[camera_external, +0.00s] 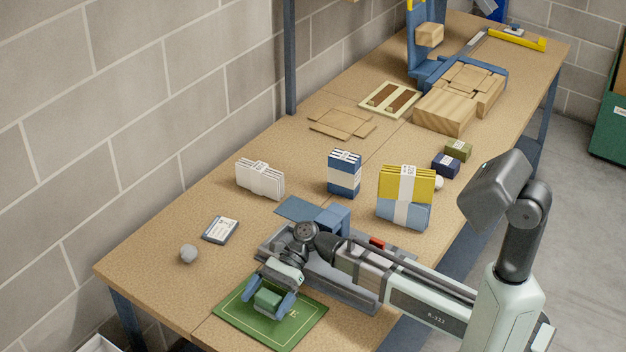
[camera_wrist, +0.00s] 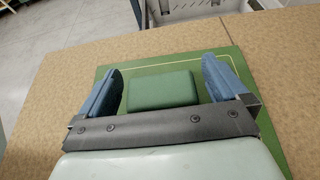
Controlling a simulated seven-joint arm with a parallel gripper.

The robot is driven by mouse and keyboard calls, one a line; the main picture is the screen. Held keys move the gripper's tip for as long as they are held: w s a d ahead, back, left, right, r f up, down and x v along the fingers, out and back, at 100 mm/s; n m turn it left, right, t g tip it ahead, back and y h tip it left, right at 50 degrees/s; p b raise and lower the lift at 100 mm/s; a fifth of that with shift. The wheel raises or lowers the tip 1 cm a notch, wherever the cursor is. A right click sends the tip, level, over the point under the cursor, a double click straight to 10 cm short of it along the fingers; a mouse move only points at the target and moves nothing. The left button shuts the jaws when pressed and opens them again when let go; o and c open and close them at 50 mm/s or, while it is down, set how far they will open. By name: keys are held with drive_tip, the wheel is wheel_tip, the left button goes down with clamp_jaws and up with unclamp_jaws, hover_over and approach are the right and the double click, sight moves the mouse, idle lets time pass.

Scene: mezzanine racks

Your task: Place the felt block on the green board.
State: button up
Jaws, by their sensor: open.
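The felt block (camera_external: 268,300) is a small green block. It appears to lie flat on the green board (camera_external: 233,318), inside its edges. In the wrist view, my gripper (camera_wrist: 162,78) is open, with the block (camera_wrist: 162,90) between the fingers and a gap on each side. Part of the board (camera_wrist: 235,70) is hidden by my gripper.
A grey tray (camera_external: 350,288) sits beside the board under my arm. A grey ball (camera_external: 188,254) and a small labelled box (camera_external: 220,229) lie to the left. Yellow (camera_external: 420,184), blue-white (camera_external: 344,174) and white (camera_external: 260,178) packs stand farther back.

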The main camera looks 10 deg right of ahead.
sight(271, 293)
drive_tip(key=v, duration=0.2)
drive_tip(key=shift+w+d+r, duration=0.1)
drive_tip(key=shift+w+d, duration=0.1)
drive_tip(key=shift+w, duration=0.1)
drive_tip(key=shift+s+a+r, duration=0.1)
drive_tip(key=shift+s+r, duration=0.05)
drive_tip(key=shift+r, duration=3.3)
